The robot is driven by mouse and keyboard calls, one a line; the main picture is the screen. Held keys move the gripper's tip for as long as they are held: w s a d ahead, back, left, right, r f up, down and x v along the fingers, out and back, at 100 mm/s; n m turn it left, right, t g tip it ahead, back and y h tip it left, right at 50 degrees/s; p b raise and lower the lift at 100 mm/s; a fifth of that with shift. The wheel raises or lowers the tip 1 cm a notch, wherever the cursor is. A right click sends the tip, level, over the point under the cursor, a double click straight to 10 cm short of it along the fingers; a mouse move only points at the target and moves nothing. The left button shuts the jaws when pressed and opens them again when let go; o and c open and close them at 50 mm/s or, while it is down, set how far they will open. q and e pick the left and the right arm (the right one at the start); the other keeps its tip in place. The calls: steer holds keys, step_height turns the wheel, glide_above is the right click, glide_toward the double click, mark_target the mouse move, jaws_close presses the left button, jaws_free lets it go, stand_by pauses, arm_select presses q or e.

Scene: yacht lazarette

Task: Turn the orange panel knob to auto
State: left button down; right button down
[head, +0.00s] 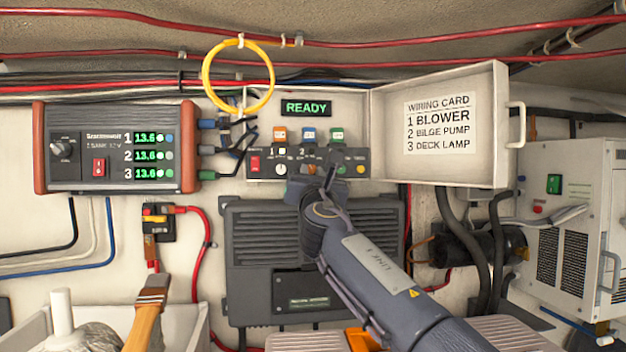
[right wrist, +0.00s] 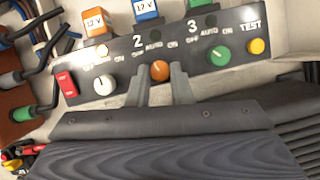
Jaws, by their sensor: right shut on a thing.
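The orange panel knob (right wrist: 160,71) is the middle of three knobs on the dark switch panel (right wrist: 215,75), under the number 2 and the OFF, AUTO and ON marks. My right gripper (right wrist: 159,80) has one grey finger on each side of it and is shut on it. I cannot tell for sure which mark the knob points to. My left gripper is not in view.
A white knob (right wrist: 103,84) and a green knob (right wrist: 220,55) flank the orange one. A red switch (right wrist: 67,85) and a yellow TEST button (right wrist: 258,46) sit at the ends. A READY display (head: 306,107) is above. An open cover (head: 440,160) stands to the right.

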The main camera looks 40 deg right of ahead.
steer(key=shift+a+m+g+h, duration=0.1)
steer(key=shift+m+g+h, duration=0.4)
steer(key=shift+m, duration=0.85)
steer(key=shift+a+m+g+h, duration=0.1)
steer(key=shift+m+g+h, duration=0.4)
steer(key=shift+m, duration=0.85)
steer(key=c, duration=1.3)
jaws_free()
steer(key=shift+b, duration=0.3)
